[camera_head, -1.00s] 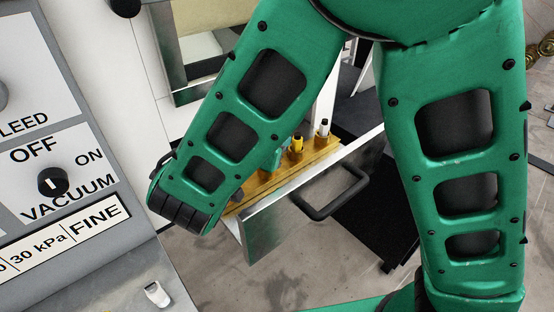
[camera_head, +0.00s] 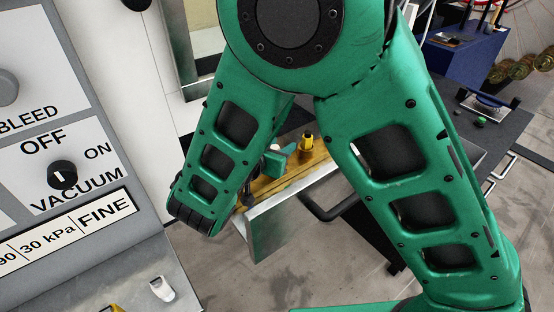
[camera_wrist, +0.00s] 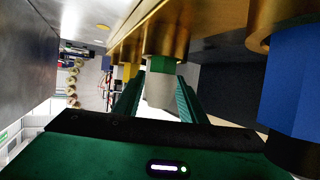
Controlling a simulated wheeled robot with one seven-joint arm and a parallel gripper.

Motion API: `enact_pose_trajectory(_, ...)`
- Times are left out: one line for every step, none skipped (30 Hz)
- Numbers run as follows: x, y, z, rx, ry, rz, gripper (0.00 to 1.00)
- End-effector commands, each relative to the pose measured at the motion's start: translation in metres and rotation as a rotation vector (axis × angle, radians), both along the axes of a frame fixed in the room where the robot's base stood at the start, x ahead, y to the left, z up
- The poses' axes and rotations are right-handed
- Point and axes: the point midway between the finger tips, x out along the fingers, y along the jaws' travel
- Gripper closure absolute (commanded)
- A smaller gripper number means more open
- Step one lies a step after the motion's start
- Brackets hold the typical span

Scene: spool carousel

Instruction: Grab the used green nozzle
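In the wrist view a nozzle with a green collar (camera_wrist: 161,64) and a pale grey body hangs from a brass rack, as the picture is turned. My gripper (camera_wrist: 158,98) has its two green fingers apart, one on each side of this nozzle. A narrow gap shows at its left; contact on the right cannot be told. In the head view part of my gripper (camera_head: 277,160) shows at the brass rack (camera_head: 265,187) in the open drawer, mostly hidden by my arm. The green nozzle cannot be made out there.
A blue nozzle (camera_wrist: 292,88) is close at the right in the wrist view. A yellow nozzle (camera_head: 307,141) stands in the rack beside my gripper. The drawer's metal front (camera_head: 275,222) and black handle (camera_head: 327,209) are close by. A vacuum panel (camera_head: 70,150) is at left.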

Motion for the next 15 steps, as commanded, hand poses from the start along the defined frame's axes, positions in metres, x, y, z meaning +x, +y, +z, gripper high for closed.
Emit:
enact_pose_trajectory(0.0029, -0.002, -0.0015, 0.0, 0.0, -0.001, 0.63)
enact_pose_trajectory(0.0041, -0.0026, -0.002, 0.0, 0.0, -0.001, 0.63)
enact_pose_trajectory(0.0049, -0.0032, -0.0024, 0.0, 0.0, 0.0, 0.63)
enact_pose_trajectory(0.0052, -0.0033, -0.0026, 0.0, 0.0, 0.0, 0.63)
enact_pose_trajectory(0.0054, -0.0033, -0.0025, 0.0, 0.0, 0.0, 0.63)
enact_pose_trajectory(0.0053, -0.0033, -0.0026, 0.0, 0.0, 0.0, 0.63)
enact_pose_trajectory(0.0052, -0.0032, -0.0024, 0.0, 0.0, 0.0, 0.63)
enact_pose_trajectory(0.0051, -0.0032, -0.0024, 0.0, 0.0, 0.0, 0.63)
enact_pose_trajectory(0.0051, -0.0031, -0.0024, 0.0, 0.0, 0.0, 0.63)
enact_pose_trajectory(0.0051, -0.0031, -0.0024, 0.0, 0.0, 0.0, 0.67)
enact_pose_trajectory(0.005, -0.0031, -0.0023, 0.0, 0.0, 0.0, 0.75)
enact_pose_trajectory(0.005, -0.0031, -0.0023, 0.0, 0.0, 0.0, 0.84)
enact_pose_trajectory(0.005, -0.0031, -0.0023, 0.0, 0.0, 0.0, 0.91)
enact_pose_trajectory(0.0049, -0.003, -0.0023, 0.0, 0.0, 0.0, 0.98)
enact_pose_trajectory(0.0049, -0.003, -0.0023, 0.0, 0.0, 0.0, 0.98)
